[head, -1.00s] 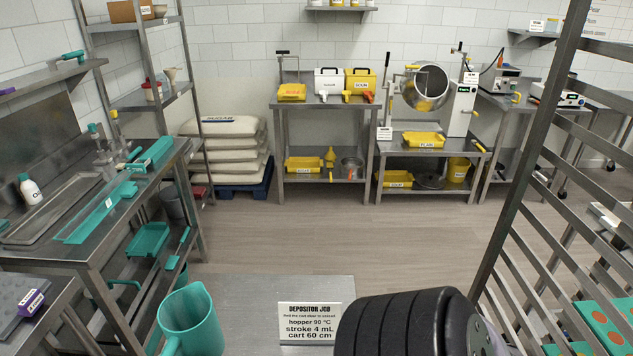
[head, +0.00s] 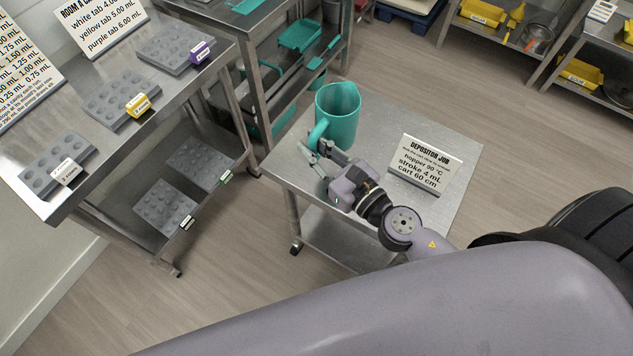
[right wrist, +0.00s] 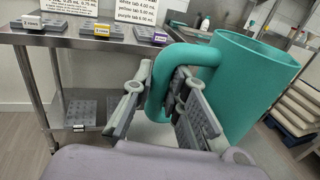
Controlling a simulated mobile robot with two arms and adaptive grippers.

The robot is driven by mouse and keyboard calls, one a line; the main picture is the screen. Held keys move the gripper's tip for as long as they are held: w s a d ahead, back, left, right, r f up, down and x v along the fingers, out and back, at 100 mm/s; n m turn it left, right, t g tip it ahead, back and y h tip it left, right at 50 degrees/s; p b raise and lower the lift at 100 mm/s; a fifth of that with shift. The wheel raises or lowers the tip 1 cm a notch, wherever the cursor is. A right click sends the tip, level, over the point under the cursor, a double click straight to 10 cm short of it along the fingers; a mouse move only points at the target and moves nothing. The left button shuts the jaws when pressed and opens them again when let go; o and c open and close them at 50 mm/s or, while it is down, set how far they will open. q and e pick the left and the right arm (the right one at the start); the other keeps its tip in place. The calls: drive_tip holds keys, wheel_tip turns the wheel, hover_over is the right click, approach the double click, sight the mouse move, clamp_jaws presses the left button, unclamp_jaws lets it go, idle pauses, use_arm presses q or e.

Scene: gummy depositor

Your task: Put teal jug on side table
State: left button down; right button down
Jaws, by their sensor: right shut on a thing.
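The teal jug (head: 343,112) is upright at the far left part of a small steel table, in the head view. Whether its base touches the tabletop (head: 385,125) is hard to tell. My right gripper (head: 322,154) reaches in from the right, at the jug's handle side. In the right wrist view, the jug (right wrist: 250,85) fills the right, and its handle (right wrist: 161,85) passes between the fingers of my right gripper (right wrist: 155,108), which is shut on it. My left gripper is not in view.
A sign card (head: 427,163) stands on the small table, right of the jug. A steel bench (head: 205,75) on the left holds grey moulds with white, yellow and purple tabs; more moulds lie on its lower shelf. A bench with teal items (head: 300,35) stands behind.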

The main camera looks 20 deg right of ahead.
wheel_tip(320, 180, down, 13)
drive_tip(key=b, duration=1.1)
drive_tip(key=shift+r, duration=0.1)
drive_tip(key=c, duration=2)
unclamp_jaws()
drive_tip(key=shift+f, duration=0.25)
drive_tip(key=shift+c, duration=0.2)
drive_tip(key=o, duration=0.5)
drive_tip(key=shift+c, duration=0.2)
drive_tip(key=shift+r, duration=0.1)
